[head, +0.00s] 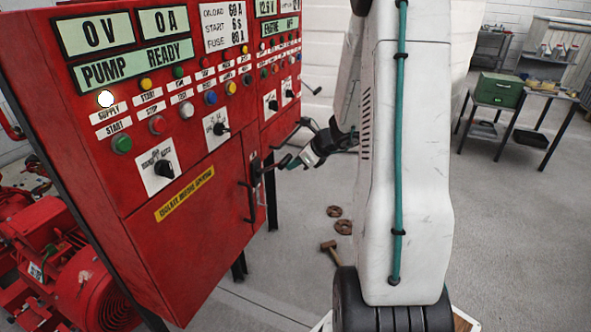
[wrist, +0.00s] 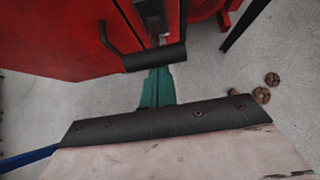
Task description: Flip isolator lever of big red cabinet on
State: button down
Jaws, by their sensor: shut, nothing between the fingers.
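The big red cabinet (head: 190,225) stands on the left in the head view, and its red face also fills the upper left of the wrist view (wrist: 55,40). In the wrist view a black handle (wrist: 155,60) with a bent bar lies across the fingers. My gripper (head: 288,161), with teal fingers, is just right of the lever in the head view. The fingers show shut and empty in the wrist view (wrist: 157,86). Whether they touch the lever I cannot tell.
A red pump motor (head: 95,290) is at the lower left. Brown discs (head: 334,211) and a mallet (head: 328,247) lie on the floor. A green toolbox (head: 497,90) stands on a table at the back right.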

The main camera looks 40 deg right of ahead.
jog(key=shift+w+r, duration=0.35)
jog(key=shift+r, duration=0.15)
notch_tip(320, 180, down, 4)
jog(key=s, duration=0.2)
jog(key=w+r+v, duration=0.1)
jog(key=v, duration=0.9)
jog(key=shift+s+r, duration=0.2)
jog(key=shift+d, duration=0.15)
